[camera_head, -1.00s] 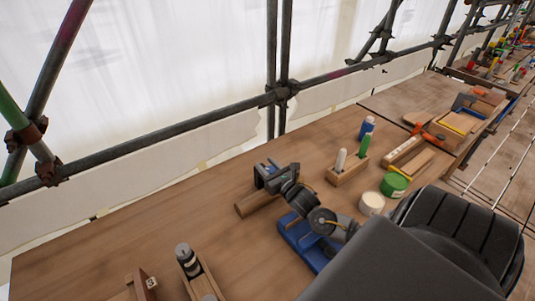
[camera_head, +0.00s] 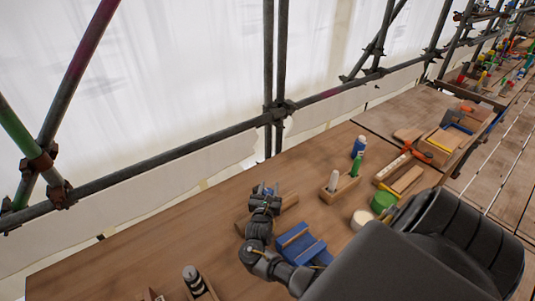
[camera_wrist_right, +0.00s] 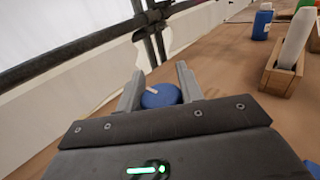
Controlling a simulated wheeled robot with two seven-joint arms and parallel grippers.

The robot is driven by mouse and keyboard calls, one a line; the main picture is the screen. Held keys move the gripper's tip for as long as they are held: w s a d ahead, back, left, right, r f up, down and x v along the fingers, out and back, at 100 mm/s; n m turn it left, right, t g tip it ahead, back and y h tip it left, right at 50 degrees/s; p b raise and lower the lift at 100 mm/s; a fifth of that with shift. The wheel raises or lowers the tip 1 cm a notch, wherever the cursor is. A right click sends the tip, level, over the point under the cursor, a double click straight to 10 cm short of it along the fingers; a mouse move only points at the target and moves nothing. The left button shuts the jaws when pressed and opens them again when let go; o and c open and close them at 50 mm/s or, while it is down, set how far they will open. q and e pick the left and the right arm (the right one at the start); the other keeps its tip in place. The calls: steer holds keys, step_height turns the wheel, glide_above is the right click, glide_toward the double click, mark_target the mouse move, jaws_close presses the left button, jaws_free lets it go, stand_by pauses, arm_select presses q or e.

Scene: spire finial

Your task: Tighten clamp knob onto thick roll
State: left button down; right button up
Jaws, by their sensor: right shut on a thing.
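A little of the blue knob also shows at the gripper in the head view (camera_head: 267,190). The gripper and wrist hide the clamp under the knob, and I cannot make out a thick roll there. My left gripper is not in view.
A blue stand (camera_head: 300,244) sits beside my right arm. A wooden holder (camera_head: 341,190) with upright tools, a blue bottle (camera_head: 358,147) and a green tub (camera_head: 382,201) are to the right. A dark banded cylinder (camera_head: 191,276) stands lower left. Scaffold poles (camera_head: 274,75) run behind the bench.

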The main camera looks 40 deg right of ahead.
steer(key=m+g+h, duration=0.1)
steer(key=m+g, duration=0.1)
steer(key=shift+r+g+h, duration=0.1)
steer(key=shift+g+h, duration=0.2)
steer(key=m+g+h+b, duration=0.1)
steer(key=g, duration=0.1)
steer(key=shift+s+d+m+g, duration=0.1)
steer(key=shift+d+m+g, duration=0.05)
steer(key=shift+m+g, duration=0.2)
steer(key=m+g+b, duration=0.2)
steer(key=g, duration=0.1)
steer(key=m+g+b, duration=0.2)
steer(key=g+b, duration=0.1)
steer(key=s+m+g+b, duration=0.1)
steer(key=m+g+b, duration=0.1)
steer(key=g+b, duration=0.1)
steer(key=shift+d+f+h, duration=0.1)
steer(key=shift+f+h, duration=0.1)
steer(key=shift+h, duration=0.2)
steer(key=shift+s+r+m+g+y+b, duration=0.15)
steer(key=shift+m+g+b, duration=0.3)
steer(key=shift+g+b, duration=0.25)
steer(key=shift+r+m+g+y+b, duration=0.15)
steer(key=shift+m+g+b, duration=0.25)
steer(key=shift+g+b, duration=0.25)
steer(key=o, duration=1)
steer(key=shift+f, duration=0.1)
steer(key=shift+f, duration=0.1)
